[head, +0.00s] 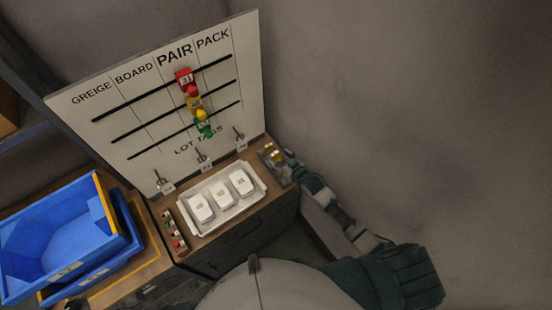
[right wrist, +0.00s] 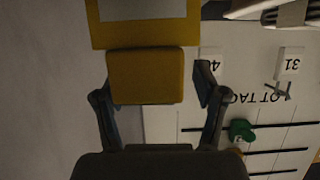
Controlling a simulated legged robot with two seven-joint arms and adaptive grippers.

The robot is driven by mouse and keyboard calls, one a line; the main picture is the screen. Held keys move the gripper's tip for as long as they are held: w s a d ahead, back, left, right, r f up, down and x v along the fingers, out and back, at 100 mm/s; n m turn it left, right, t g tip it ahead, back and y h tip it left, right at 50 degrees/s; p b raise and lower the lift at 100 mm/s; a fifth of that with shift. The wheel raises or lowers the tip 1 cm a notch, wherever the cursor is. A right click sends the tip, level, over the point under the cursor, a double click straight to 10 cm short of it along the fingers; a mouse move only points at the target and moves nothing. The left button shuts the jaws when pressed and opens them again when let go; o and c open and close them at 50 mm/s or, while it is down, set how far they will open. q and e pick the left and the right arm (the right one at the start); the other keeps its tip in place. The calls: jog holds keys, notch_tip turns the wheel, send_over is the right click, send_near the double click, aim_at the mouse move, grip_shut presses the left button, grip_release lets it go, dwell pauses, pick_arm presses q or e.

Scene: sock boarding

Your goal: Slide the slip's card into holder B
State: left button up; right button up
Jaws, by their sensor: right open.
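My right gripper (head: 284,158) is at the right end of the wooden counter, beside a small yellow and grey item (head: 270,153). In the right wrist view my right gripper (right wrist: 155,92) is open, its fingers either side of a yellow block (right wrist: 145,76). A yellow frame with a grey panel (right wrist: 143,10) lies just beyond the block. I cannot tell whether the fingers touch the block. No card or holder marked B can be made out. My left gripper is out of view.
A white tray (head: 245,203) holds three white pieces. A white board (head: 119,113) stands behind, with red (head: 184,77), yellow (head: 194,103) and green (head: 204,128) markers and tags on hooks. A blue bin (head: 60,240) stands left; a strip of red and green pieces (head: 174,231) lies left of the tray.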

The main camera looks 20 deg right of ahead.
jog(key=shift+x, duration=1.05)
jog(key=shift+s, duration=0.1)
jog(key=c, duration=1)
jog(key=shift+c, duration=0.2)
jog(key=shift+r, duration=0.2)
